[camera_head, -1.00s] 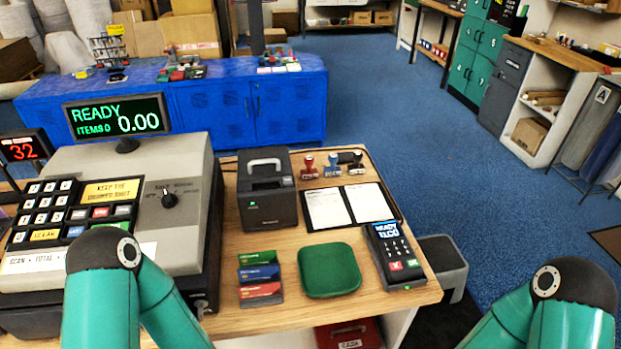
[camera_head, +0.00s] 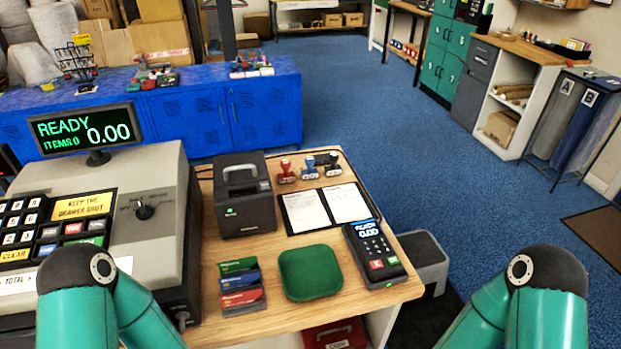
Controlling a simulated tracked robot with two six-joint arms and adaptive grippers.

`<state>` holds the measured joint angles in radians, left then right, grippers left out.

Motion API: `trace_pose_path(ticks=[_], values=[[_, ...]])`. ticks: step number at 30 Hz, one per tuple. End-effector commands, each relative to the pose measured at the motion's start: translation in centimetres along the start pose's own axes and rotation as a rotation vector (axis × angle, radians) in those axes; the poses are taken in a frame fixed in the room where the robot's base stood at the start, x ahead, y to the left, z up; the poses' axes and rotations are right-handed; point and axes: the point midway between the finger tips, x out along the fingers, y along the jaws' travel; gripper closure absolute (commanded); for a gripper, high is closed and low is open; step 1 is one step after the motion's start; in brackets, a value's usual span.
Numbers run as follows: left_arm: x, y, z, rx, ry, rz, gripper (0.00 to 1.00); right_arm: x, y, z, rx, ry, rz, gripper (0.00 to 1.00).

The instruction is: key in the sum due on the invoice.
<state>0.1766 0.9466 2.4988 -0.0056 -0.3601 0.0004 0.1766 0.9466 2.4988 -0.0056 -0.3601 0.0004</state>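The cash register (camera_head: 150,187) stands at the left of the wooden counter. Its green display (camera_head: 88,131) reads READY, ITEMS 0 and 0.00. Its dark keypad (camera_head: 25,232) is partly cut off by the left picture edge. A card terminal (camera_head: 373,254) lies at the counter's right end, its small screen reading READY and 0.00. An open booklet with two white pages (camera_head: 325,208) lies behind it; its writing is too small to read, and I cannot tell whether it is the invoice. My two teal arms show at the bottom, but neither gripper is in view.
A black printer (camera_head: 244,193) and several stamps (camera_head: 310,167) stand behind. The blue floor beyond is open.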

Motion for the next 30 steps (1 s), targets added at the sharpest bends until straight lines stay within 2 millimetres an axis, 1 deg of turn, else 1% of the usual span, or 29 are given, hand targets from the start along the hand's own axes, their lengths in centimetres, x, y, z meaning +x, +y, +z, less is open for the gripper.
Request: trace_pose_path(ticks=[29,30], values=[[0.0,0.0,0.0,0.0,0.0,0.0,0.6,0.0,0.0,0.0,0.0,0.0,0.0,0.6],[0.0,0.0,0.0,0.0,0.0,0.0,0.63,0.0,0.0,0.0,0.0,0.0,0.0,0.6]])
